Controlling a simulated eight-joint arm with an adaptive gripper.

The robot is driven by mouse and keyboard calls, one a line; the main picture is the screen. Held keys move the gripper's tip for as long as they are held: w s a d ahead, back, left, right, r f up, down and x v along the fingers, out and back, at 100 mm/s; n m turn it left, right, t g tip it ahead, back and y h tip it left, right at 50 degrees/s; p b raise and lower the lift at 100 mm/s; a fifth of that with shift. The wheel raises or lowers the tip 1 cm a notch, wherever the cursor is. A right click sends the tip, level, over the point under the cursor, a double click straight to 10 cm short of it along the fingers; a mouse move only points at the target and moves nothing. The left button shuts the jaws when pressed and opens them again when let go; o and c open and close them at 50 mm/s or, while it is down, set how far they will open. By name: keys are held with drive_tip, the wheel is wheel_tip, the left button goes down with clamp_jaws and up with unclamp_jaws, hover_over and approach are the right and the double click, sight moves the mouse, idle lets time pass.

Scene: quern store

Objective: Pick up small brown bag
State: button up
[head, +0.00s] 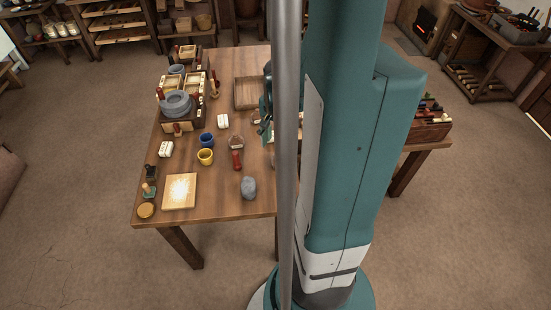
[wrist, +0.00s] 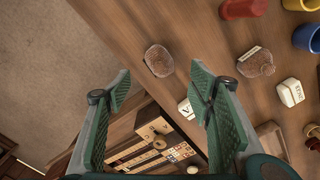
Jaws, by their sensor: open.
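A small brown bag (wrist: 257,64) with a pale label lies on the wooden table, right of my gripper in the wrist view. It also shows in the head view (head: 236,142), near the table's middle. A second small brown, speckled rounded thing (wrist: 158,61) sits near the table edge, just beyond the gap between my fingertips; I cannot tell whether it is a bag or a jar. My gripper (wrist: 161,85) is open and empty above the table. In the head view it is mostly hidden behind the pole and my arm.
A wooden tray (head: 237,94) is farther back. Floor shows past the table edge.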

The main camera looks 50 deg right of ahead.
sight(278, 153)
drive_tip(key=shift+f+b, duration=0.35)
drive_tip(key=shift+f, duration=0.95)
drive_tip(key=shift+f+b, duration=0.95)
drive_tip(key=shift+f, duration=1.65)
drive_tip(key=shift+c, duration=0.3)
drive_tip(key=c, duration=1.1)
